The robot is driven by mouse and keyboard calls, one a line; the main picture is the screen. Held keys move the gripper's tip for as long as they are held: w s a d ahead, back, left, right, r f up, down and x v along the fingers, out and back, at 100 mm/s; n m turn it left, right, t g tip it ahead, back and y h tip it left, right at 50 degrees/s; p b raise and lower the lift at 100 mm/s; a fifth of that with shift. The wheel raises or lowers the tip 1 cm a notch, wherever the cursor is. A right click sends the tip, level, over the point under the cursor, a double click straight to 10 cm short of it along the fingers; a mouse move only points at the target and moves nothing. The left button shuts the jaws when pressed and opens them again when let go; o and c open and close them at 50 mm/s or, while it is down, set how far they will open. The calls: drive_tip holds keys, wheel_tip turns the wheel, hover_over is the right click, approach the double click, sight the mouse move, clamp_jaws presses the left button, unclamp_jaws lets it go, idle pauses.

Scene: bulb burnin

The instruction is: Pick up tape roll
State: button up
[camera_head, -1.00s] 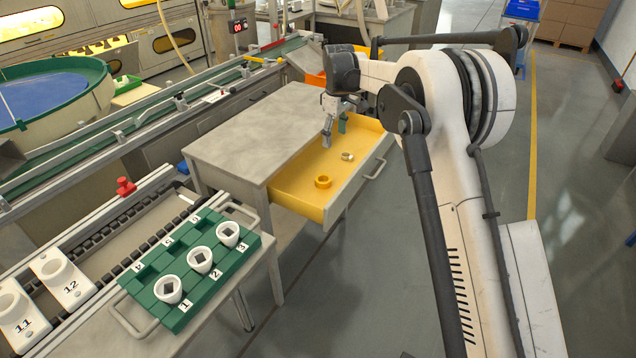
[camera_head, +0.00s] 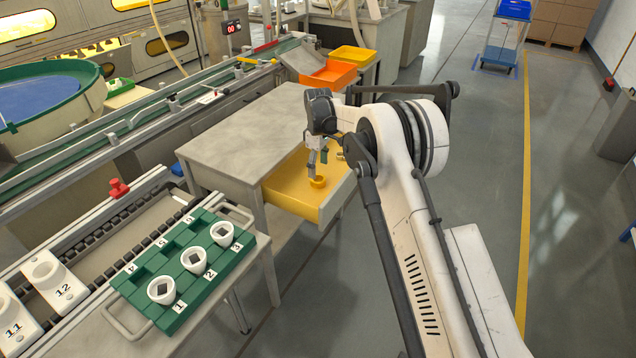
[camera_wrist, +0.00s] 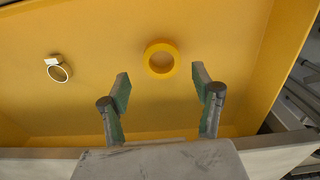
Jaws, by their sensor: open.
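The tape roll (camera_wrist: 148,60) is a yellow-orange ring lying flat on the floor of the open yellow drawer (camera_wrist: 205,25). In the head view the tape roll (camera_head: 318,182) shows just below my gripper (camera_head: 318,165), partly behind it. In the wrist view my gripper (camera_wrist: 160,85) is open and empty, with its two green-padded fingers apart. The ring appears between and beyond the fingertips, a little left of their middle. I cannot tell the exact height of the fingers above it.
A small white and metal ring-shaped item (camera_wrist: 59,68) lies in the drawer, left of the tape roll in the wrist view. The drawer walls stand around both. The grey cabinet top (camera_head: 245,140) is clear. A green tray (camera_head: 150,265) with white cups stands in front.

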sight(318, 177)
drive_tip(key=shift+s+f+b, duration=0.1)
drive_tip(key=shift+f+b, duration=0.4)
drive_tip(key=shift+f, duration=2.2)
drive_tip(key=shift+c, duration=0.4)
drive_tip(key=shift+r, duration=0.1)
drive_tip(key=c, duration=1.1)
drive_tip(key=shift+o, duration=0.2)
